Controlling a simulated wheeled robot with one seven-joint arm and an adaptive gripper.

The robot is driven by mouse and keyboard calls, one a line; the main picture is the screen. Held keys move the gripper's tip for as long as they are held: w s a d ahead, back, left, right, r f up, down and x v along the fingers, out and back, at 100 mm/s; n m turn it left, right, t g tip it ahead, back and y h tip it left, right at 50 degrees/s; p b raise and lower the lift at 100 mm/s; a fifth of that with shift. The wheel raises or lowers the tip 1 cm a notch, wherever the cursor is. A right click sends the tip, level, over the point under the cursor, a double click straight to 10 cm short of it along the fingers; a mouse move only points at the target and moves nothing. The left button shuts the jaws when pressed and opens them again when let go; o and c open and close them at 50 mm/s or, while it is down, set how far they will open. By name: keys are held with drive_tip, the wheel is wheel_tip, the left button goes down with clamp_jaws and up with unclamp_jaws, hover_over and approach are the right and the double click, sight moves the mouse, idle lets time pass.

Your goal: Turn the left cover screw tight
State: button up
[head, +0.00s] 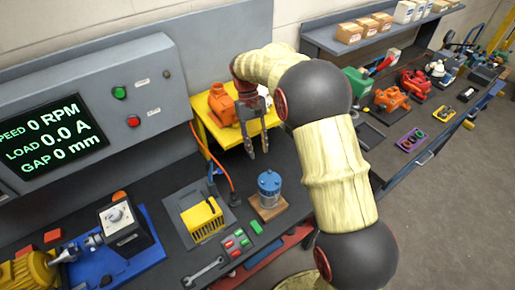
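My gripper (258,153) points down in the head view, with its two fingers apart and nothing seen between them. It hangs in front of the yellow stand and above and behind a blue-topped cylinder (269,188) on a wooden block. A yellow ribbed housing (202,221) sits on a grey plate to the lower left of my gripper. A motor assembly with a grey-and-black block (125,228) lies on a blue base at the left. No cover screw can be made out at this size, so I cannot tell which part carries it.
A panel screen (50,138) reads 0 RPM, 0.0 A and 0 mm. An orange motor (222,104) stands on a yellow stand (205,128), with an orange cable hanging. A wrench (204,271) and a button box (236,243) lie at the bench front. Several motors and trays fill the right bench.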

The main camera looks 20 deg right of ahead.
wheel_tip(320, 180, up, 3)
drive_tip(key=n+t+p, duration=0.1)
hover_over(263, 181)
drive_tip(key=f+n+t, duration=0.1)
drive_tip(key=f+n, duration=0.1)
drive_tip(key=f+n+t, duration=0.1)
drive_tip(key=f+n, duration=0.1)
drive_tip(key=f+n+t, duration=0.1)
drive_tip(key=f+n, duration=0.1)
drive_tip(key=n, duration=0.1)
drive_tip(key=shift+s+f, duration=0.25)
drive_tip(key=shift+f, duration=0.1)
drive_tip(key=shift+w+t, duration=0.25)
drive_tip(key=shift+t, duration=0.05)
drive_tip(key=shift+n, duration=0.3)
drive_tip(key=shift+f+p, duration=0.35)
drive_tip(key=shift+f, duration=3.5)
drive_tip(key=c, duration=0.8)
